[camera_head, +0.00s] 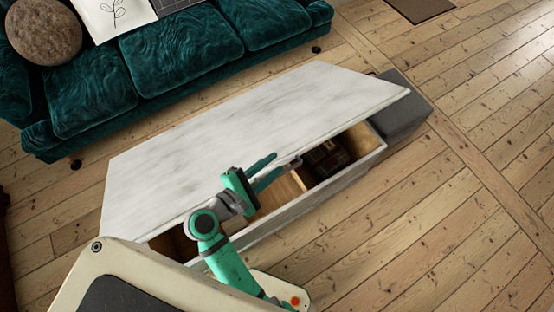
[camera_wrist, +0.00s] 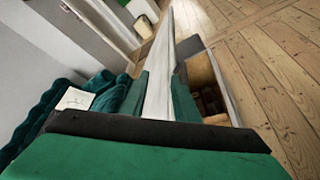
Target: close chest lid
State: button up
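The chest's white, marbled lid (camera_head: 240,125) is partly raised and leans over the chest body (camera_head: 335,184). The front side stands open, showing a wooden interior with a dark object (camera_head: 327,157) inside. My green gripper (camera_head: 272,171) is at the lid's front edge, above the opening, with its two fingers apart. In the wrist view, the lid (camera_wrist: 159,88) shows edge-on between the fingers of my gripper (camera_wrist: 162,97), with the open chest interior (camera_wrist: 203,82) to the right. I cannot tell whether either finger touches the lid.
A teal sofa (camera_head: 175,62) with cushions stands behind the chest. A dark grey box-like thing (camera_head: 405,112) is at the chest's right end. A brown mat (camera_head: 418,8) lies at the top. The wooden floor (camera_head: 450,220) to the right and front is clear.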

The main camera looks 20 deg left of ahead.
aim_at(278, 161)
jog(key=shift+x, duration=1.55)
grip_shut()
jog(key=shift+s+a, duration=0.1)
jog(key=shift+a, duration=0.05)
grip_release()
